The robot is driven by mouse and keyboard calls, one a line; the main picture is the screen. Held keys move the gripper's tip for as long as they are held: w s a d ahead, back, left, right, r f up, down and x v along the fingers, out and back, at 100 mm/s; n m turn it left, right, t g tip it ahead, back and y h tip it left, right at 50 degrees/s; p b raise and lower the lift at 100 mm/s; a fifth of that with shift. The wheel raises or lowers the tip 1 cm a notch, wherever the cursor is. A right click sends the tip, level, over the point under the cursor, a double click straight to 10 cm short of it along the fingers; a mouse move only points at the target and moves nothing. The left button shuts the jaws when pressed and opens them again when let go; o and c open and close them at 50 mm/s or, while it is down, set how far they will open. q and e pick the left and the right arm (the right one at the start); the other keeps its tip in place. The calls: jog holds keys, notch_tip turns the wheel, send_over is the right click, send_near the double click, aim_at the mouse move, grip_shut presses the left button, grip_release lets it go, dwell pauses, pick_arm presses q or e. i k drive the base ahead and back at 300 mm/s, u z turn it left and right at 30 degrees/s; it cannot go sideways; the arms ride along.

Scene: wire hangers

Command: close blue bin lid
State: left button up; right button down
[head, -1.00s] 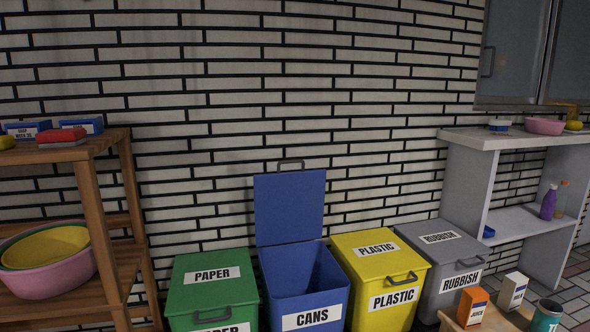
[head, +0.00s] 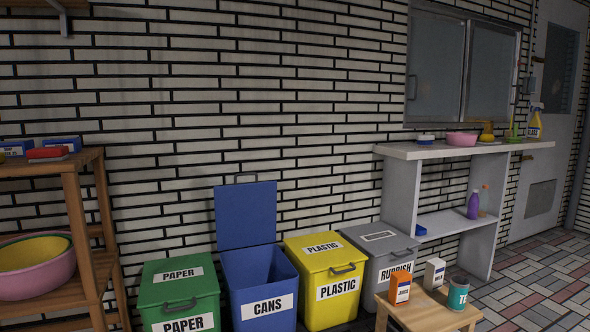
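The blue bin (head: 262,286) labelled CANS stands against the brick wall between the green and yellow bins. The bin's inside is partly visible and looks empty where I can see. Neither of my grippers is in the head view.
The green PAPER bin (head: 180,295), yellow PLASTIC bin (head: 326,280) and grey RUBBISH bin (head: 381,256) have shut lids. A wooden stool (head: 425,315) with cartons and a tin stands in front at right. A wooden shelf (head: 85,230) is at left; tiled floor (head: 540,275) is open at right.

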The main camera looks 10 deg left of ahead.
aim_at(246, 213)
jog(key=u, duration=0.05)
jog(key=i, duration=1)
jog(key=u, duration=0.5)
